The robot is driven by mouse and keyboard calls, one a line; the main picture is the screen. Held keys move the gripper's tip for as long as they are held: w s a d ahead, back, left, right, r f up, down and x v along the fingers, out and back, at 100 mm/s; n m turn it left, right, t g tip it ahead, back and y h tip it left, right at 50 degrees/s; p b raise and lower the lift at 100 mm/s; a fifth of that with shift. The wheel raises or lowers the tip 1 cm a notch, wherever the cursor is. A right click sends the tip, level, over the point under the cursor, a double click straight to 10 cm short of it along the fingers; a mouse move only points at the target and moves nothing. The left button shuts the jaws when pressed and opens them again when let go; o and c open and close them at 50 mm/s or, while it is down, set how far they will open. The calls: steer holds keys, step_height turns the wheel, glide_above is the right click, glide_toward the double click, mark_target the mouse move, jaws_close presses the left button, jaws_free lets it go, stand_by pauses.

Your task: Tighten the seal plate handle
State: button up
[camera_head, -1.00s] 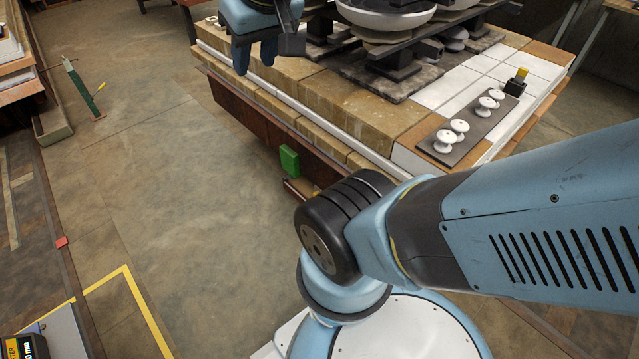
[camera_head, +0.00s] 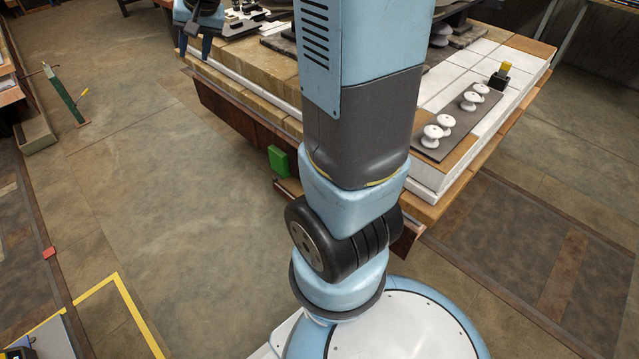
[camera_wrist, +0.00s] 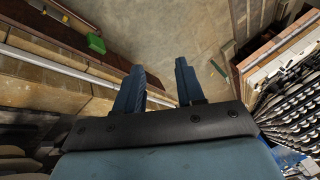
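I cannot pick out the seal plate handle for sure in either view. My gripper (camera_wrist: 160,68) shows in the wrist view with its two blue fingers apart and nothing between them. Floor shows beyond the fingertips. In the head view my gripper (camera_head: 195,47) is at the top left, over the bench's left edge, partly cut off by the frame. Dark and white parts (camera_head: 245,14) sit on the bench just right of it. My arm hides the middle of the bench.
The stone-topped bench (camera_head: 240,82) fills the upper middle. A dark plate (camera_head: 440,138) with several white insulators (camera_head: 446,122) lies at its right, beside a yellow-topped black piece (camera_head: 503,72). A green block (camera_head: 278,161) is on its front side. Dark ribbed stacks (camera_wrist: 290,105) stand right in the wrist view.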

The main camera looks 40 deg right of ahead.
steer(key=w+d+f+m+h, duration=0.1)
steer(key=w+d+f+m, duration=0.1)
steer(key=w+d+f, duration=0.4)
steer(key=w+d+f+m, duration=0.2)
steer(key=w+d+f, duration=0.1)
steer(key=w+f, duration=0.55)
steer(key=w+d+f+m+g+h, duration=0.15)
steer(key=d+f, duration=0.25)
steer(key=f, duration=0.6)
steer(key=d+f+m+h, duration=0.15)
steer(key=d+f, duration=0.35)
steer(key=f, duration=0.6)
steer(key=s+d+f+m+g+h, duration=0.1)
steer(key=s+d+f, duration=0.4)
steer(key=f, duration=1.1)
steer(key=s+d+f+m+g+h, duration=0.1)
steer(key=s+d+f, duration=0.5)
steer(key=f, duration=1)
steer(key=s+d+f+m+g, duration=0.2)
steer(key=s+d+f, duration=0.3)
steer(key=f, duration=1.1)
steer(key=shift+s+d+f+m+g+h, duration=0.15)
steer(key=shift+d+m+h, duration=0.1)
steer(key=shift+d, duration=0.6)
steer(key=shift+s+d+f+m+g+h, duration=0.15)
steer(key=shift+d+m, duration=0.1)
steer(key=shift+d, duration=0.6)
steer(key=shift+w, duration=0.1)
steer(key=shift+c, duration=0.4)
jaws_close()
